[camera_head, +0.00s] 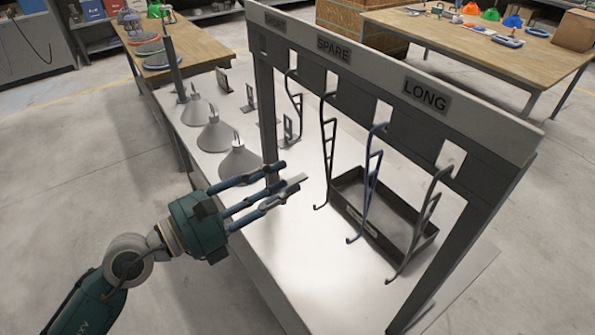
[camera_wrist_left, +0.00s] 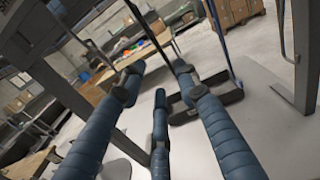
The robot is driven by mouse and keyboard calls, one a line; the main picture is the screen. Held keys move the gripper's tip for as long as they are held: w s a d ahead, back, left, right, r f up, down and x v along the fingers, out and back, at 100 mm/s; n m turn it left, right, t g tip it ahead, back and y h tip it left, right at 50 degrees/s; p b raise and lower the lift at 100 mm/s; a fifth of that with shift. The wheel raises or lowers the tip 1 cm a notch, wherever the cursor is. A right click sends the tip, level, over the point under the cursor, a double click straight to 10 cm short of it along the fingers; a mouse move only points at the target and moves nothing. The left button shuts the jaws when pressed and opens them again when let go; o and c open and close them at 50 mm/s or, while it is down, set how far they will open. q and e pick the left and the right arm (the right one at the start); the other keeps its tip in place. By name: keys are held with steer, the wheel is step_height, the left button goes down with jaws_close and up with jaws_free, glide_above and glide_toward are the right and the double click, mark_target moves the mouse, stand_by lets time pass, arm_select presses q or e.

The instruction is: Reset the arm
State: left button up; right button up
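My left arm comes in from the lower left in the head view. Its three-fingered gripper (camera_head: 272,190) is held over the white table, left of the hanging rack's hooks. The blue fingers are spread apart and point right. In the left wrist view the same gripper (camera_wrist_left: 160,90) shows its fingers apart with nothing held between them. A small pale flat piece shows by the fingertips in the head view; I cannot tell what it is. My right arm and gripper are not in view.
A grey rack (camera_head: 385,85) labelled SPARE and LONG stands on the white table (camera_head: 300,285). Several hanging hooks, one a blue hook (camera_head: 370,185), are on it. Grey cone hoods (camera_head: 238,162) stand left. A wooden table (camera_head: 480,45) is behind.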

arm_select(q)
steer(key=shift+s+a, duration=0.25)
steer(key=shift+a, duration=0.2)
